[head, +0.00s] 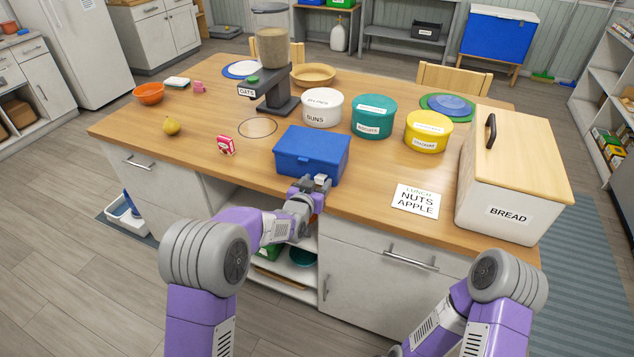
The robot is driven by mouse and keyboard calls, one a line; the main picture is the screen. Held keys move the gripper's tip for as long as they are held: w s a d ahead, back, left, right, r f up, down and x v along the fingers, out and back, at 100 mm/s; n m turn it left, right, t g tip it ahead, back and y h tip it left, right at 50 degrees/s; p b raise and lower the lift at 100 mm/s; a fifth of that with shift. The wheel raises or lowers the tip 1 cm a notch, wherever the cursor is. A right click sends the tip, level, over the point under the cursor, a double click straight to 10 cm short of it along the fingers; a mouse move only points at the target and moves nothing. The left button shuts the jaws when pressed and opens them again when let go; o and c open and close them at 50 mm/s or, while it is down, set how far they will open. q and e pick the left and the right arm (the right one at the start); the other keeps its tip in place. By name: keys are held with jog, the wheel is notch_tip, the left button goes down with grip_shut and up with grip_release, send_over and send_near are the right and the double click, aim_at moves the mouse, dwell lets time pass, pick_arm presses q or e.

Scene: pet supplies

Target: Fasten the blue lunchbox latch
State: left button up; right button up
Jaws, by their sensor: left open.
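The blue lunchbox (311,151) stands near the front edge of the wooden island top, with its lid down. Its front faces me. My left gripper (317,182) is at the lower right of the lunchbox's front face, open, close against it. I cannot tell whether it touches. The latch is hidden or too small to make out behind the gripper, so I cannot tell its position. My right arm shows at the lower right, but its gripper is out of view.
Right of the lunchbox lie a lunch card (415,201) and a large bread box (510,185). Behind it stand white (321,108), teal (373,117) and yellow (428,131) tubs and an oats dispenser (272,62). The counter's left front is mostly clear.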

pick_arm(q)
jog(key=v, duration=0.6)
jog(key=shift+s, duration=0.35)
jog(key=shift+r, duration=0.15)
